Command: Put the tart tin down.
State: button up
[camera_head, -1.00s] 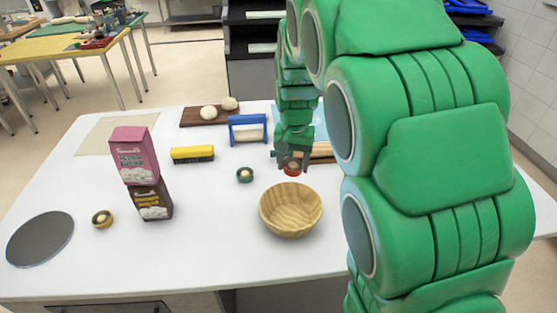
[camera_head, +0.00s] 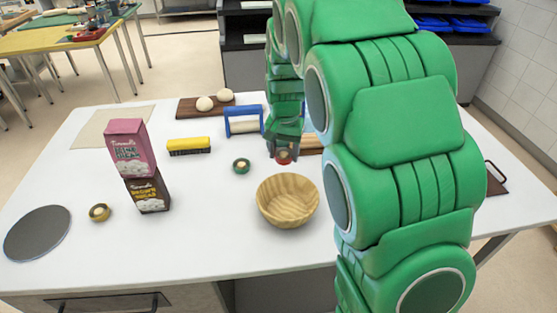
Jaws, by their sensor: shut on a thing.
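My gripper (camera_head: 284,148) is behind the wooden bowl, near the back middle of the white table, pointing down. It is shut on a small red tart tin (camera_head: 284,160) with something pale and brown in it. The tin is at or just above the table top; I cannot tell whether it touches. My fingers hide part of it. A similar green tin (camera_head: 241,166) stands to its left, and a yellow-brown tin (camera_head: 100,212) stands at the left of the table.
A wooden bowl (camera_head: 287,203) stands in front of my gripper. A blue-framed tool (camera_head: 244,120), a yellow brush (camera_head: 189,145) and two stacked boxes (camera_head: 134,165) are to the left. A dough board (camera_head: 190,108) lies behind. The white table (camera_head: 200,245) is clear at front left.

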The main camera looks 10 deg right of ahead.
send_over(279, 168)
notch_tip(279, 168, down, 7)
jog(key=shift+r, duration=0.1)
jog(key=shift+f, duration=1.55)
jog(key=shift+f, duration=0.15)
jog(key=o, duration=1.1)
jog(key=shift+c, duration=0.2)
